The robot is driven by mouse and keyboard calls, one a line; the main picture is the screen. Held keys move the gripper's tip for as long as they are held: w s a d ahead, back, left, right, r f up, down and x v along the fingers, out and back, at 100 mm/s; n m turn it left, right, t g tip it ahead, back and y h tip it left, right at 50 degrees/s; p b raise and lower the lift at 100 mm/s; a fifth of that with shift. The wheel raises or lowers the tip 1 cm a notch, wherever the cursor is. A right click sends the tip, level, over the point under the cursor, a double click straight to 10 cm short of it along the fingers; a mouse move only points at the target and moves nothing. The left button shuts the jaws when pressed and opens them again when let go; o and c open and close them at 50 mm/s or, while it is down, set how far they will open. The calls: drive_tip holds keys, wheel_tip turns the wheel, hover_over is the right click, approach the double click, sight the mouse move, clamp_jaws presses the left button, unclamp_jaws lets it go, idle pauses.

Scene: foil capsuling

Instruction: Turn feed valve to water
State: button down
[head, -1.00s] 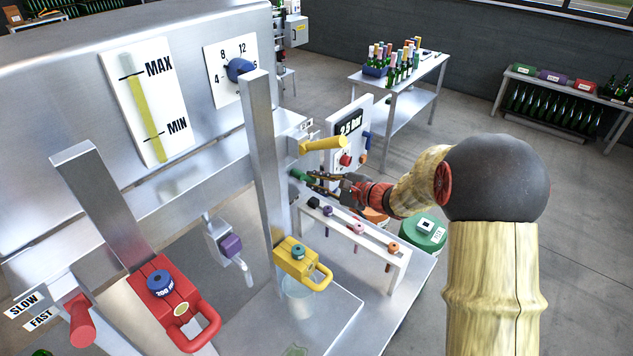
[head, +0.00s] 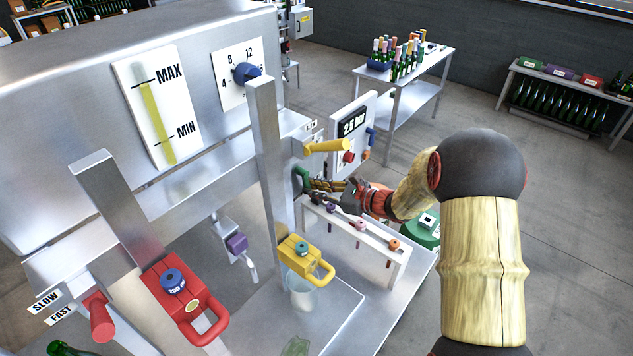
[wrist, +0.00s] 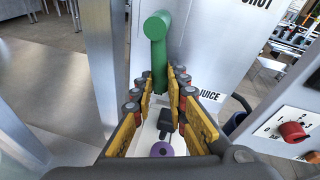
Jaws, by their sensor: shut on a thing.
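The feed valve looks to be the green lever (head: 302,178) on the machine's front, below the yellow lever (head: 327,146). In the wrist view the green lever (wrist: 157,50) has a round end at the top and runs down between my fingers. A label reading JUICE (wrist: 209,96) is to its right. My gripper (head: 317,186) reaches it from the right, and its fingertips (wrist: 162,84) are shut on the lever's lower part. The fingers partly hide the lever. I see no water label.
A steel upright (head: 268,160) stands just left of the lever. A white rack (head: 365,233) with several coloured knobs is below my gripper. The panel reading 2.5 bar (head: 350,135), with a red knob (wrist: 293,131), is to the right. Open floor lies further right.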

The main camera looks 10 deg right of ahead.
drive_tip(key=shift+s+a+f+m+y+p, duration=0.1)
drive_tip(key=shift+s+a+m+y+p, duration=0.2)
drive_tip(key=shift+m, duration=0.2)
drive_tip(key=shift+s+a+m+y+p, duration=0.1)
drive_tip(key=shift+a+m+p, duration=0.1)
drive_tip(key=shift+m+p, duration=0.25)
drive_tip(key=c, duration=1.8)
unclamp_jaws()
drive_tip(key=shift+o, duration=0.2)
drive_tip(key=v, duration=1.2)
